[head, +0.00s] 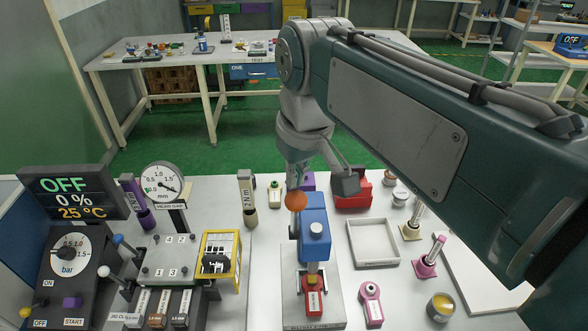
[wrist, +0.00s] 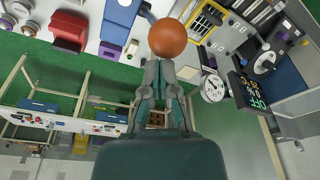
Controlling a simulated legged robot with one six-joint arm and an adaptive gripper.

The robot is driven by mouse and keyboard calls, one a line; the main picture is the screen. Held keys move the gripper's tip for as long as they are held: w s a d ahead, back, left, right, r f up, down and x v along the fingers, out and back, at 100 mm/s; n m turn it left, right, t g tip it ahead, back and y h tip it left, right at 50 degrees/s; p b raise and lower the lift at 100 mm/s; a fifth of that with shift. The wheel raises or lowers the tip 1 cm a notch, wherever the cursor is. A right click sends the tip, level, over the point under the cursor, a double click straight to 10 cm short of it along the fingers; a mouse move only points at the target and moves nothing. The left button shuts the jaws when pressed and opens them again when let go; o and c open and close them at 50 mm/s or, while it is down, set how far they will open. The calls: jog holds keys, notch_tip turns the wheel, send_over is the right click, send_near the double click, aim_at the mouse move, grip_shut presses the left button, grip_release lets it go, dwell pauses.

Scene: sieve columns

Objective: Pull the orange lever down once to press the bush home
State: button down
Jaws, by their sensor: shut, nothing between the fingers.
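The orange lever knob (head: 296,200) is a round ball just behind and left of the blue press head (head: 314,226). In the wrist view the orange knob (wrist: 167,38) lies just past my fingertips, with a short piece of its rod above it. My gripper (head: 296,183) is shut and empty, its tips pointing down right at the knob. Its fingers (wrist: 161,66) also show together in the wrist view; I cannot tell whether they touch the ball. Under the press head, a red holder (head: 313,287) stands on the grey press base (head: 297,310). The bush itself cannot be made out clearly.
A yellow-framed cage (head: 221,250) and a grey fixture plate (head: 168,262) stand left of the press. A dial gauge (head: 163,182) is behind them. A white tray (head: 373,242), a pink tool (head: 371,303) and a red box (head: 352,194) are to the right.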

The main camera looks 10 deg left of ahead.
jog(key=shift+s+d+f, duration=0.15)
jog(key=shift+s+f, duration=0.1)
jog(key=shift+s, duration=0.35)
jog(key=shift+s+d+f, duration=0.15)
jog(key=shift+s+f, duration=0.1)
jog(key=shift+s, duration=0.45)
jog(key=shift+s+d+f, duration=0.15)
jog(key=shift+s+f, duration=0.2)
jog(key=shift+s, duration=0.2)
jog(key=shift+s+d+f, duration=0.1)
jog(key=shift+s+f, duration=0.25)
jog(key=shift+s, duration=0.25)
jog(key=shift+s+d+f, duration=0.25)
jog(key=shift+s+f, duration=0.55)
jog(key=shift+s, duration=0.25)
